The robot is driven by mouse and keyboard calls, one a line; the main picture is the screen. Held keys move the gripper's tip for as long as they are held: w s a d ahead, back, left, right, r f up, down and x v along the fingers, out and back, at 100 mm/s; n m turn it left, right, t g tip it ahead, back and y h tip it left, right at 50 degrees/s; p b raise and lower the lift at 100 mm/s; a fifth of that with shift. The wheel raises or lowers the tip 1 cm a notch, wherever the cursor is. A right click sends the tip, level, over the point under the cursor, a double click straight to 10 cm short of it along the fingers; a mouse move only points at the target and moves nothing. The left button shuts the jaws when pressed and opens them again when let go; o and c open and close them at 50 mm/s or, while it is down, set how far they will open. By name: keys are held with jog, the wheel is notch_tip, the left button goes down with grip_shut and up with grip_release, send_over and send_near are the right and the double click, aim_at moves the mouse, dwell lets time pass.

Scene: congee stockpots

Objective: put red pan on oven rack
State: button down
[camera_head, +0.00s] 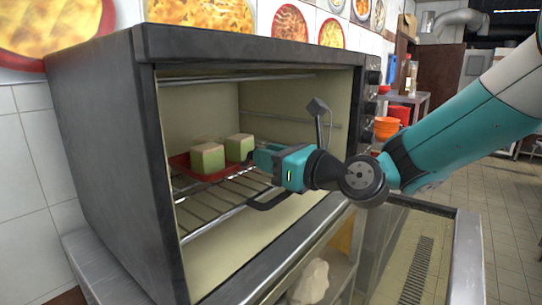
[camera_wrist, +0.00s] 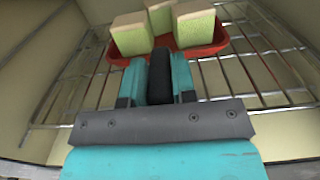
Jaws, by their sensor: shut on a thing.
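The red pan (camera_head: 203,175) is inside the oven, over the wire oven rack (camera_head: 210,210). It holds pale green-and-tan blocks (camera_head: 207,158), two visible in the head view and three in the wrist view (camera_wrist: 198,24). My gripper (camera_head: 262,157) reaches in through the open front and is shut on the pan's dark handle (camera_wrist: 160,82). In the wrist view the red pan (camera_wrist: 121,53) lies just beyond the fingertips. The pan looks level and at rack height; I cannot tell whether its base touches the bars. Part of its near side is hidden by the blocks and gripper.
The glass oven door (camera_head: 400,250) hangs open at the front right. Orange and red bowls (camera_head: 387,127) stand behind, to the right.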

jog(key=c, duration=0.8)
grip_release()
jog(key=shift+c, duration=0.2)
jog(key=shift+f, duration=0.1)
